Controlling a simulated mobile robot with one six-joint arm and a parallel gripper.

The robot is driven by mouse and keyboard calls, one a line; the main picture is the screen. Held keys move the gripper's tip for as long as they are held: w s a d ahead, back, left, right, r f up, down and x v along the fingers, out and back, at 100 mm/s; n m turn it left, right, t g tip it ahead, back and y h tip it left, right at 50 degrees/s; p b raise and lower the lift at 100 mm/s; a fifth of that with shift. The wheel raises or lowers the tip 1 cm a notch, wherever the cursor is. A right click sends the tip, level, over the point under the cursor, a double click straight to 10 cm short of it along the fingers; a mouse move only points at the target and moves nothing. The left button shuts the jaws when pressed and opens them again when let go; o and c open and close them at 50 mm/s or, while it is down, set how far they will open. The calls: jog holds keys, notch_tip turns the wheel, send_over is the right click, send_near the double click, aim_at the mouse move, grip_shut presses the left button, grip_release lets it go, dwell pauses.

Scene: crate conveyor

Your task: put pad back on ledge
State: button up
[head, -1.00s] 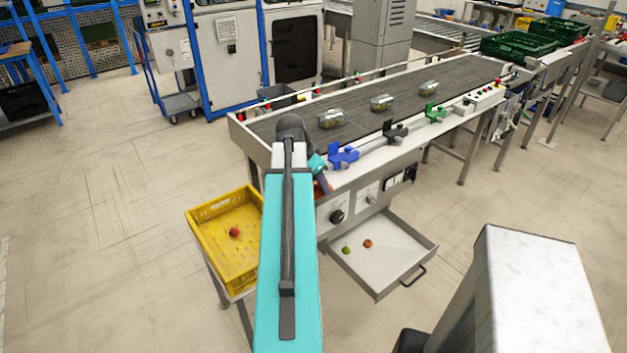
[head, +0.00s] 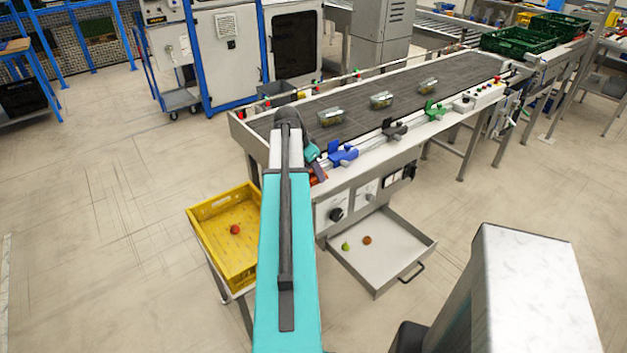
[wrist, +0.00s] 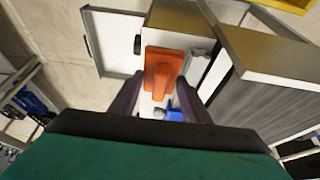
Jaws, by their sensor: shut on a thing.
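An orange pad (wrist: 162,68) shows in the wrist view between the two dark fingers of my gripper (wrist: 160,88), which is shut on it. In the head view my gripper (head: 318,172) is at the near left end of the conveyor's front ledge (head: 366,155), left of the blue clamp (head: 343,155). Only a little of the orange pad shows there, the rest hidden by my arm. In the wrist view the blue clamp (wrist: 175,115) shows close by, below the pad. I cannot tell whether the pad touches the ledge.
A black clamp (head: 394,131) and a green clamp (head: 434,111) stand farther along the ledge. Clear packs sit on the belt (head: 350,97). An open drawer (head: 385,272) holds a green and an orange-brown item. A yellow crate (head: 206,252) with a red item stands at left.

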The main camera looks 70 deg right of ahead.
aim_at(314, 178)
jog(key=shift+f+p, duration=0.8)
jog(key=shift+f, duration=0.9)
jog(key=shift+f, duration=0.15)
jog(key=o, duration=0.7)
jog(key=shift+o, duration=0.2)
jog(key=p+v, duration=0.5)
jog(key=v, duration=0.7)
jog(key=shift+a, duration=0.1)
